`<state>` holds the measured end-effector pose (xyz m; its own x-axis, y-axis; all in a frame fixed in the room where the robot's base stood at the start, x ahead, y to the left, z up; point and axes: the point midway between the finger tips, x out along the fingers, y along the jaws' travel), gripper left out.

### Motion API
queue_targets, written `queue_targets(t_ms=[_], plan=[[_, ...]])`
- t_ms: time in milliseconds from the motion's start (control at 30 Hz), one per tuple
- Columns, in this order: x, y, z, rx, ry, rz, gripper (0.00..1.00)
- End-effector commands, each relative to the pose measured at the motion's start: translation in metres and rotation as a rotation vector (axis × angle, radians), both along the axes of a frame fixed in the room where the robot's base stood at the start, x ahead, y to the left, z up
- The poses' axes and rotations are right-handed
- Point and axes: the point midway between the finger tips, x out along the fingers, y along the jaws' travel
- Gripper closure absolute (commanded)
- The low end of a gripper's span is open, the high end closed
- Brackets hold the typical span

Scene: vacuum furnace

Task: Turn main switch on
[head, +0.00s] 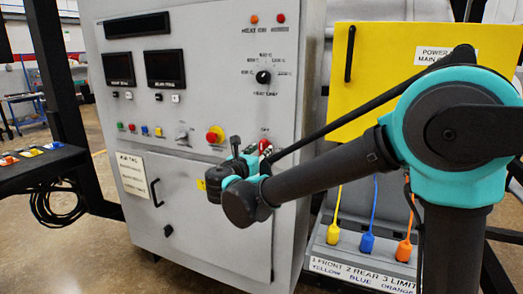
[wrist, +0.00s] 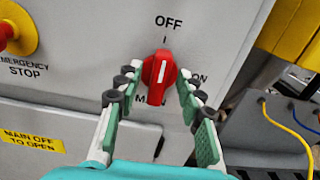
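The red main switch (wrist: 159,78) is a rotary knob on the grey furnace panel. Its white pointer line is near vertical, toward the OFF label above; the ON label is to its right and MAIN is below. In the head view the switch (head: 264,146) shows only in part behind my wrist. My gripper (wrist: 160,74) is open, with one finger to the left and one to the right of the knob. Small gaps seem to show between fingertips and knob; contact cannot be told. In the head view my gripper (head: 243,152) is at the panel.
A red emergency stop button on a yellow base (wrist: 17,28) is left of the switch. A door labelled MAIN OFF TO OPEN (wrist: 33,141) lies below. A yellow power box (head: 385,75) and coloured cables (head: 370,215) stand to the right.

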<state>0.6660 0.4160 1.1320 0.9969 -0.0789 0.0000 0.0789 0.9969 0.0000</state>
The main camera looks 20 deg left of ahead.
Motion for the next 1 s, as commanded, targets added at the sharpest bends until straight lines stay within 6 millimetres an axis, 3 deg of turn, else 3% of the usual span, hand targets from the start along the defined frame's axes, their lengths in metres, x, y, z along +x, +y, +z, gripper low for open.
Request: queue_targets(t_ms=[200,467,767,1000], plan=[[0.0130,-0.0010,0.0000,0.000,0.000,0.000,0.62],[0.0134,-0.0009,0.0000,0.000,0.000,0.001,0.62],[0.0132,-0.0008,0.0000,0.000,0.000,0.001,0.99],[0.0131,-0.0008,0.0000,0.004,0.000,0.001,1.00]])
